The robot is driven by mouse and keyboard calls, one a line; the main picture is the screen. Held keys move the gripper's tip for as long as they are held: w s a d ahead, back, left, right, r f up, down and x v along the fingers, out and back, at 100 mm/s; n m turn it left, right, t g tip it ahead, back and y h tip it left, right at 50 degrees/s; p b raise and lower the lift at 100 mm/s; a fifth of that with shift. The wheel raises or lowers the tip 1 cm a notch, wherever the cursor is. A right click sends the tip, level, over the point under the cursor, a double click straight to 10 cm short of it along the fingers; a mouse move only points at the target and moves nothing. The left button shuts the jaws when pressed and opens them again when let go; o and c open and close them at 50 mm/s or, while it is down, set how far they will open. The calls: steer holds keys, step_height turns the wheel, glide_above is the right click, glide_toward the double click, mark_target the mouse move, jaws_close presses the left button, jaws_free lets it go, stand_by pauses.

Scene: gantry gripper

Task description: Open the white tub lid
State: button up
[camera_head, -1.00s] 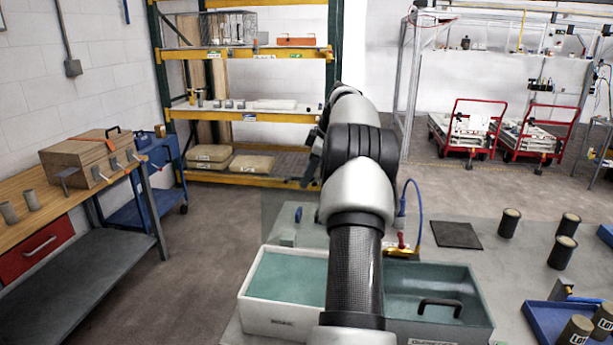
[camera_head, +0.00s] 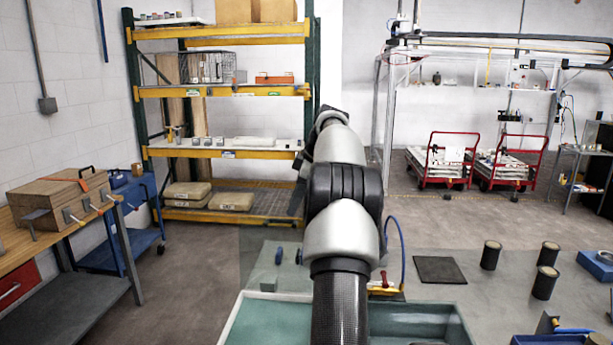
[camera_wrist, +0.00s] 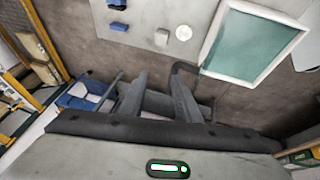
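The white tub (camera_head: 230,318) is at the bottom of the head view, partly cut off and partly behind my arm. Flat teal shows inside its rim; I cannot tell whether this is a lid or the inside. A white-rimmed teal rectangle, apparently this tub (camera_wrist: 213,38), is at the upper right of the wrist view. My gripper (camera_wrist: 157,88) shows two dark fingers apart with nothing between them, below and left of the tub. A dark bent bar (camera_wrist: 186,67) lies by the right finger and the tub's corner; I cannot tell what it belongs to. The head view hides my fingers.
A black mat (camera_head: 439,270), several dark cylinders (camera_head: 491,255) and a blue tray (camera_head: 560,338) are farther right. Shelving (camera_head: 225,154) stands behind, and a workbench (camera_head: 66,228) is at the left. Open floor lies between them.

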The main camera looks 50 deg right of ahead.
steer(key=a+p+v, duration=0.1)
steer(key=p+v, duration=0.1)
steer(key=v, duration=0.9)
steer(key=shift+s+d+r, duration=0.2)
steer(key=shift+s+d, duration=0.05)
steer(key=shift+d, duration=0.2)
steer(key=shift+a, duration=0.1)
